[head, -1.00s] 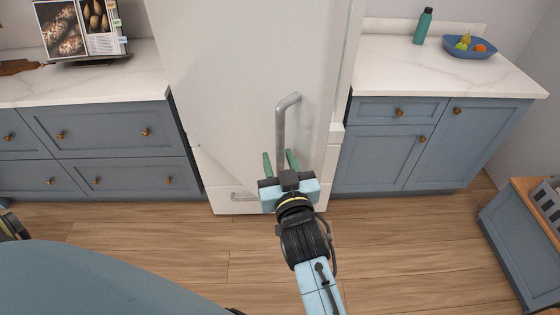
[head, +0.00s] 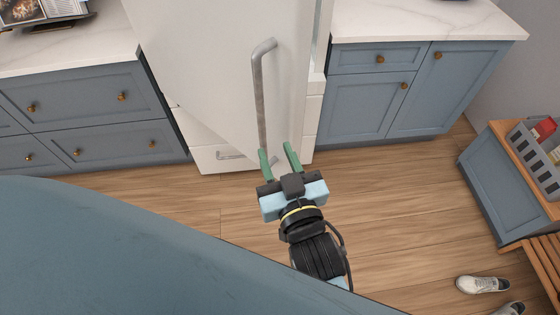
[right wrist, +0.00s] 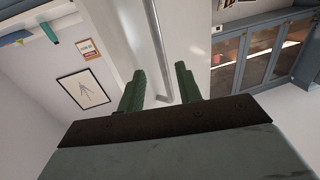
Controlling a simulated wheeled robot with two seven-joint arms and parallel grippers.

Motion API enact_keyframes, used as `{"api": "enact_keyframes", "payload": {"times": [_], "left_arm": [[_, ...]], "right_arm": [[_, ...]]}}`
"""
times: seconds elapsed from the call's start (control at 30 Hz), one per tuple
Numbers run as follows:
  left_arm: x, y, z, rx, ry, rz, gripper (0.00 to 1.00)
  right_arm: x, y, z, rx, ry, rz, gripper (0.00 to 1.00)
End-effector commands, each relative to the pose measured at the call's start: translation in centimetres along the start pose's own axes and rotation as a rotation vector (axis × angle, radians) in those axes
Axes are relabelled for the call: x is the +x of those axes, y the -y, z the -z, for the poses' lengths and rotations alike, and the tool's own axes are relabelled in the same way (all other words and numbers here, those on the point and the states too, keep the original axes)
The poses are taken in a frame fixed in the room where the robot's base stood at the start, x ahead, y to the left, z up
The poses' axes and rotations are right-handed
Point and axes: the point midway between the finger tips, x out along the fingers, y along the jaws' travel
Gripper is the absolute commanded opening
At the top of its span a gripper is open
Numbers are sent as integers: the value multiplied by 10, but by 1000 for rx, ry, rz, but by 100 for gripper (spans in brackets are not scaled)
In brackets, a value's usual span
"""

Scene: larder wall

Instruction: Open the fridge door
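The white fridge door (head: 205,60) fills the upper middle of the head view. Its lower edge runs at a slant to the drawer front below, and the door looks ajar. Its long grey bar handle (head: 261,95) stands upright near its right side. My right gripper (head: 277,152) is open at the handle's lower end. In the right wrist view the handle (right wrist: 157,45) runs down into the gap between the green fingers (right wrist: 160,88), with space on both sides. I cannot tell whether they touch it. My left gripper is not in view.
Blue cabinets with pale worktops stand left (head: 85,100) and right (head: 365,100) of the fridge. A white drawer (head: 205,152) lies below the door. A low blue cabinet (head: 505,190) with a grey crate (head: 540,165) and white shoes (head: 482,284) are at right. The wooden floor between is clear.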

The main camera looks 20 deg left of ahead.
Motion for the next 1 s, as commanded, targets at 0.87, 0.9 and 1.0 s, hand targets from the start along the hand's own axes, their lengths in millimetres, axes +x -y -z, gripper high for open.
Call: {"api": "enact_keyframes", "payload": {"times": [0.87, 0.9, 1.0], "left_arm": [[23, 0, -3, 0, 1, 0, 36], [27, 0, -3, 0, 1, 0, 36], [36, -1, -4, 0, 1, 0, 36]], "right_arm": [[-58, -50, -228, 17, 430, -78, 0], [-78, -61, -270, 28, 516, -98, 0], [-140, -85, -367, 69, 726, -154, 0]]}}
